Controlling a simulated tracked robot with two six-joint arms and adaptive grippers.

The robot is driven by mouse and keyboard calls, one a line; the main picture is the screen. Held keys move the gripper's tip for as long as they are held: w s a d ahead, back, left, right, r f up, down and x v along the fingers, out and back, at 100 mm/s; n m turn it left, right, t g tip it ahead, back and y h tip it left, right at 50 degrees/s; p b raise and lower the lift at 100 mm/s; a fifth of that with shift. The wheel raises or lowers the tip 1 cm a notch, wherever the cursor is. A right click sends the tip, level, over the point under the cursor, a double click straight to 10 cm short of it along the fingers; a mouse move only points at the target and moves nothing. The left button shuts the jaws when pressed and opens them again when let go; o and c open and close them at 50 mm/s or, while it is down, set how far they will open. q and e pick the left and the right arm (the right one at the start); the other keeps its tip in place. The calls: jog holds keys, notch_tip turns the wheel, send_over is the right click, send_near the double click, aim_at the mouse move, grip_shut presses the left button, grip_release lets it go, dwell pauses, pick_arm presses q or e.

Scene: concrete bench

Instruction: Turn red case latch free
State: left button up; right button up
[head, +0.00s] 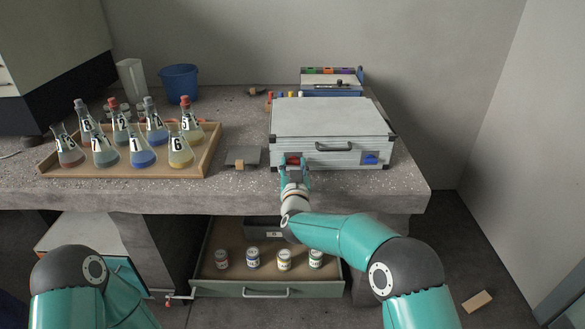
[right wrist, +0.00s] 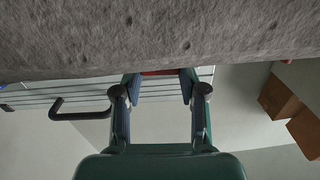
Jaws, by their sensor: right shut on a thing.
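The silver case (head: 330,122) lies closed on the bench near its front edge, with a dark handle (head: 333,148) on its front face. The red latch (head: 293,160) is at the left of that face and a blue latch (head: 370,159) at the right. My right gripper (head: 294,168) is at the red latch, its fingers shut on it. In the right wrist view the red latch (right wrist: 160,73) shows between the fingertips, partly hidden by the bench edge. My left gripper is out of view.
A wooden tray (head: 50,171) of several labelled flasks stands on the left of the bench. Below, an open drawer (head: 265,292) holds several jars. A blue bucket (head: 179,82) stands behind.

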jog(key=m+b, duration=0.1)
jog(key=b, duration=0.1)
jog(key=m+b, duration=0.1)
jog(key=m, duration=0.1)
jog(key=m+b, duration=0.2)
jog(key=shift+d+f+b, duration=0.15)
jog(key=shift+f+b, duration=0.15)
jog(key=shift+f, duration=0.05)
jog(key=m+b, duration=0.3)
jog(key=m, duration=0.1)
jog(key=shift+d, duration=0.1)
jog(key=m+b, duration=0.3)
jog(key=m, duration=0.1)
jog(key=shift+f+m+b, duration=0.1)
jog(key=shift+m+b, duration=0.2)
jog(key=shift+b, duration=0.05)
jog(key=shift+d+m+b, duration=0.1)
jog(key=shift+m+b, duration=1.15)
jog(key=shift+m, duration=0.65)
jog(key=o, duration=1.1)
jog(key=shift+o, duration=0.2)
jog(key=shift+s, duration=0.15)
